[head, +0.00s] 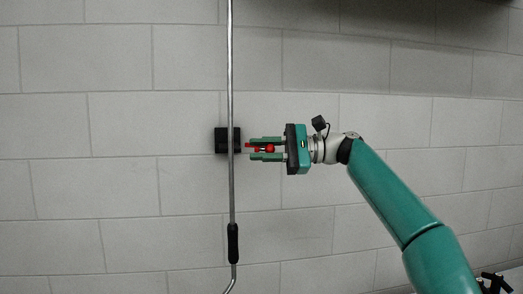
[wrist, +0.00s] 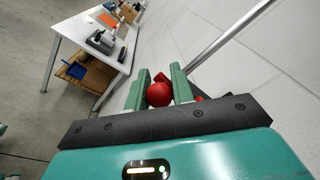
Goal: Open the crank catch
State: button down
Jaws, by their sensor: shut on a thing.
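The crank catch shows as a red part with a round red knob (head: 270,148) beside a black block (head: 222,140) on the wall. My gripper (head: 267,149) points left at the block, with its two green fingers above and below the red part. In the wrist view the red ball knob (wrist: 159,94) sits between the fingers of my gripper (wrist: 160,90), which are shut on it. More red shows just beyond the knob and beside the right finger. The fingertips partly hide the rest of the crank catch.
A thin metal rod (head: 231,70) runs vertically in front of the black block, with a black grip (head: 233,243) low on it. The wall behind is pale block. A white table (wrist: 88,38) with items on it stands at the upper left of the wrist view.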

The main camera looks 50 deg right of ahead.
jog(key=shift+f, duration=0.25)
jog(key=c, duration=1.5)
grip_release()
jog(key=shift+w, duration=0.1)
jog(key=shift+d+r, duration=0.1)
jog(key=shift+r, duration=0.05)
jog(key=shift+s+d, duration=0.2)
jog(key=shift+s, duration=0.15)
jog(key=v, duration=1.3)
